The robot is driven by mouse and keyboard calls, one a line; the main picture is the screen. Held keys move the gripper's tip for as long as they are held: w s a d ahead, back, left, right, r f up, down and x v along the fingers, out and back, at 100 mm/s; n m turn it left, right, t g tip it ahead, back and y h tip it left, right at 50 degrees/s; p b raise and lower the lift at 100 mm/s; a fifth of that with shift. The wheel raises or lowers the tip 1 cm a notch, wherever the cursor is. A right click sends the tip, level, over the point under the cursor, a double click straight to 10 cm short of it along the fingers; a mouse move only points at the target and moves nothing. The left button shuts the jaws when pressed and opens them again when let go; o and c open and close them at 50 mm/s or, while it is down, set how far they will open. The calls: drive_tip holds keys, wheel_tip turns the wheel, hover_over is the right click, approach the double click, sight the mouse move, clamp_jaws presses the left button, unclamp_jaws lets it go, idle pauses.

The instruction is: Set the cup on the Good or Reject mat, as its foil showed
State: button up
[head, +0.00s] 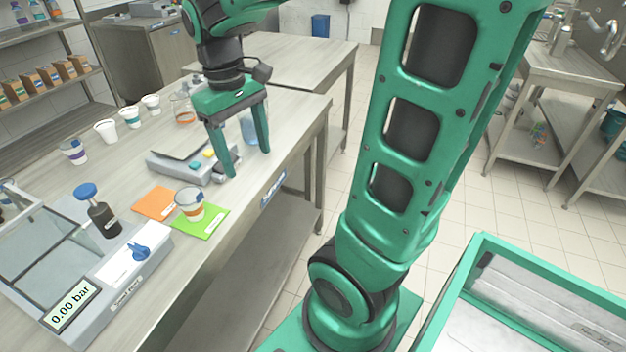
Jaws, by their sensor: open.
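Small white labels on the mats are too small to read, and the state of the cup's top cannot be made out. My gripper (248,162) is open and empty, fingers pointing down, above and beyond the cup to the right, near the table's right edge. It is apart from the cup.
Several other cups (106,131) line the back left. A blue beaker (249,128) shows between my fingers.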

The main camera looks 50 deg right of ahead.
drive_tip(key=s+d+f+m, duration=0.2)
drive_tip(key=s+d+m, duration=0.1)
drive_tip(key=s, duration=0.4)
drive_tip(key=s+d+f+m, duration=0.2)
drive_tip(key=s+d+m, duration=0.1)
drive_tip(key=s, duration=0.4)
drive_tip(key=shift+s+d+f+m+t+y, duration=0.2)
drive_tip(key=shift+s+m+t+y, duration=0.1)
drive_tip(key=shift+s+t+y, duration=0.1)
drive_tip(key=shift+w, duration=0.1)
drive_tip(key=shift+w+f, duration=0.25)
drive_tip(key=shift+w, duration=0.25)
